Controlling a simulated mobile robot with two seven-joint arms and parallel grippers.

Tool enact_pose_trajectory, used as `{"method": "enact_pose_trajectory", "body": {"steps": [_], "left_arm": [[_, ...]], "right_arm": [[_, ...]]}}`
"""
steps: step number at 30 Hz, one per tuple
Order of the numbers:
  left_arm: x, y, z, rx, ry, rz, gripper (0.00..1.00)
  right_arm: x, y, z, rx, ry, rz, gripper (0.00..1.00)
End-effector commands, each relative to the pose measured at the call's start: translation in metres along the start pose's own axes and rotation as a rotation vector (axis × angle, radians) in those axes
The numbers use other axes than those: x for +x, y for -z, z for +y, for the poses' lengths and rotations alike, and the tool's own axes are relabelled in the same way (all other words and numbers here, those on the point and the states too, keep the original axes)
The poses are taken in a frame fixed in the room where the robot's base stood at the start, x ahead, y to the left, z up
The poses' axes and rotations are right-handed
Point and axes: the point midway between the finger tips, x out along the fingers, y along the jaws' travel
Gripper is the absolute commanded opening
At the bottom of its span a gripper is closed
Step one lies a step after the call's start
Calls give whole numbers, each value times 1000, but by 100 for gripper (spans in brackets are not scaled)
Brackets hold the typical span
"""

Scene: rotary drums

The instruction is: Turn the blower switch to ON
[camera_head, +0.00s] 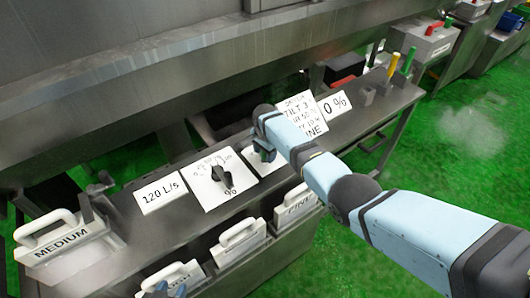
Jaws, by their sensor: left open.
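A white dial plate (211,195) with a black knob (222,177) and a % mark sits on the grey console. To its right is a second white plate (249,158), mostly hidden by my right arm; I cannot read it, and no blower or ON lettering is readable. My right gripper (264,151) is over this second plate, pointing down; I cannot tell whether it touches anything or how its jaws stand. My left gripper (168,291) shows only its tips at the bottom edge, open, in front of the console's front handles.
A "120 L/s" sign (160,191) and a "0 %" sign (334,106) stand on the console. White-handled trays, one marked MEDIUM (62,238), line the front. A large metal drum housing (150,75) overhangs the back. Green floor (350,265) lies to the right.

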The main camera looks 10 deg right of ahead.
Motion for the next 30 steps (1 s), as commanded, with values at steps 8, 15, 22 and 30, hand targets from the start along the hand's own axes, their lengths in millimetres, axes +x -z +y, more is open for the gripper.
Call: {"method": "enact_pose_trajectory", "body": {"steps": [8,15,22,30], "left_arm": [[-1,2,0,0,0,1,43],[-4,8,-1,1,3,5,43],[-3,6,-2,0,5,5,43],[-2,4,-2,0,4,2,43]], "right_arm": [[-8,-1,0,-1,1,-1,54],[-54,0,-1,-1,4,0,54],[-103,0,-1,0,2,-1,54],[-135,0,0,0,1,0,54]]}}
